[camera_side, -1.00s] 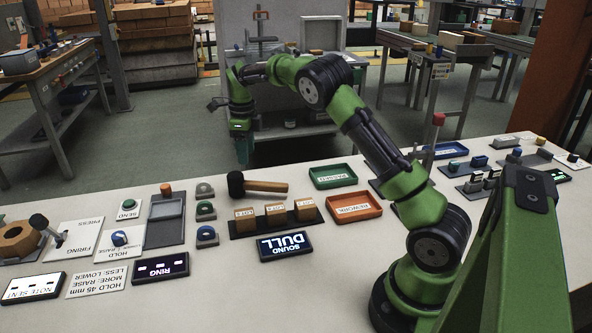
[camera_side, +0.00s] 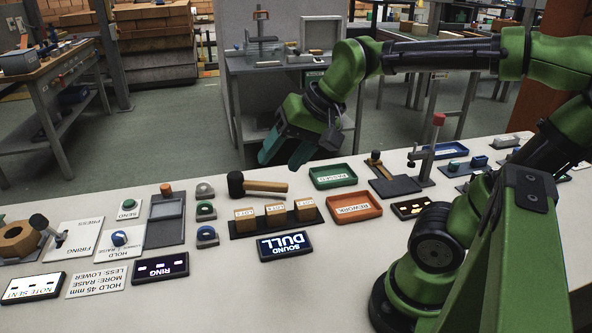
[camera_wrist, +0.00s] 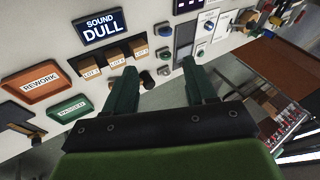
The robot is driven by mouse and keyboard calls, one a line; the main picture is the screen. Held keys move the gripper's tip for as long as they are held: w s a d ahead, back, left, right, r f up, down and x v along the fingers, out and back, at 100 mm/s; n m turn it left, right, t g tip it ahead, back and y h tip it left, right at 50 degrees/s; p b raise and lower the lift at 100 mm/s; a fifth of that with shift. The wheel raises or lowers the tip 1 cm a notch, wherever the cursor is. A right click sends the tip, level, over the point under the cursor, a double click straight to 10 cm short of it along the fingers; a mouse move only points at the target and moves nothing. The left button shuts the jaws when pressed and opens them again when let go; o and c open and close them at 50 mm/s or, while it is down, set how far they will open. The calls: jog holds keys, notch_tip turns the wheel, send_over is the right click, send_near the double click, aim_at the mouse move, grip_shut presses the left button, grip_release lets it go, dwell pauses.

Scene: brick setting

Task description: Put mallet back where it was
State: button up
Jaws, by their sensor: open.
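The mallet (camera_side: 262,187), with a black head and a wooden handle, lies flat on the white bench behind the lot blocks. Its head points left in the side view. My gripper (camera_side: 285,152) is open and empty, above the back edge of the bench and apart from the mallet. In the wrist view, the black mallet head (camera_wrist: 147,79) shows between my open fingers (camera_wrist: 161,67). Its handle is mostly hidden there by a finger.
The lot blocks (camera_side: 274,214) stand on a dark rack before the mallet, with the "SOUND DULL" display (camera_side: 285,247) in front. A green tray (camera_side: 333,176) and orange rework tray (camera_side: 354,206) are to the right. Round buttons (camera_side: 205,210) are to the left.

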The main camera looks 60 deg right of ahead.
jog(key=s+n, duration=0.1)
jog(key=s+a+f+n, duration=0.1)
jog(key=s, duration=0.1)
jog(key=s+f+n+t, duration=0.1)
jog(key=n, duration=0.1)
jog(key=shift+s+a+f, duration=0.15)
jog(key=shift+a, duration=0.15)
